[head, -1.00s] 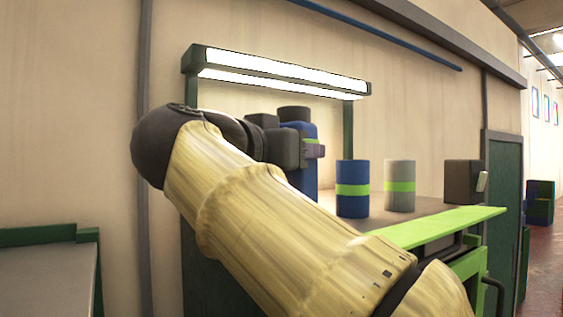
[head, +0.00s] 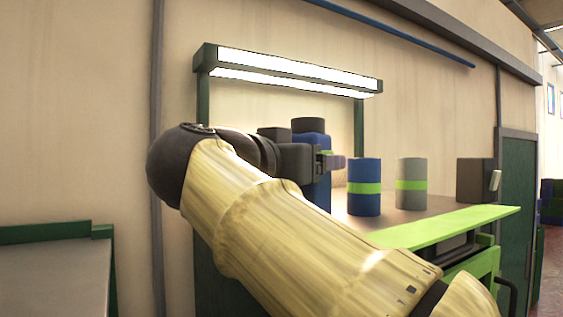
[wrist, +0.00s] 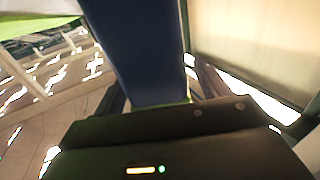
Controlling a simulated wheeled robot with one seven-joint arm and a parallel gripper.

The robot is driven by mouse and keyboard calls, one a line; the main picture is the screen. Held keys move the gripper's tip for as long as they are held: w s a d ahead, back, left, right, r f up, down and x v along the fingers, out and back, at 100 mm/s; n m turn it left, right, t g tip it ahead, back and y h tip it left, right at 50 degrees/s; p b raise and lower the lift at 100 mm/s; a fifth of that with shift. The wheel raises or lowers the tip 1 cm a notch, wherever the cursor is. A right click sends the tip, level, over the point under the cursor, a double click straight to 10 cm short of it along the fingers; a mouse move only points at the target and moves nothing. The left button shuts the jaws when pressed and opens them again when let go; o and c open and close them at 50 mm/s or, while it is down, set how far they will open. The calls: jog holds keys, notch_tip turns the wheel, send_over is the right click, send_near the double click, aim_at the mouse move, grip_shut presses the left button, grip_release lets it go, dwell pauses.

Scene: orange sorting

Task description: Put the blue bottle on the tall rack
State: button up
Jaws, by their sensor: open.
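The blue bottle (head: 317,187) is a tall, upright blue body with a dark cap above the workbench area. My arm hides its lower end, so I cannot tell what it rests on. My gripper (head: 330,162) is at its upper part in the head view. In the wrist view the blue bottle (wrist: 135,50) fills the space between the two dark fingers of my open gripper (wrist: 160,95). I cannot tell whether either finger touches it. I cannot identify the tall rack with certainty.
A shorter blue can (head: 364,203) and a grey can (head: 411,172), both green-banded, stand on the bench (head: 440,203) right of the bottle. A dark box (head: 474,180) stands farther right. A lamp (head: 290,72) hangs above. A grey-topped table (head: 55,275) is at left.

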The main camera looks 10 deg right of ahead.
jog(key=shift+r, duration=0.25)
jog(key=shift+s+a+f, duration=0.15)
jog(key=shift+s+a, duration=0.1)
jog(key=shift+a, duration=0.05)
jog(key=b+v, duration=0.2)
jog(key=v, duration=0.9)
jog(key=shift+s+b, duration=0.2)
jog(key=shift+b, duration=0.1)
jog(key=shift+w, duration=0.1)
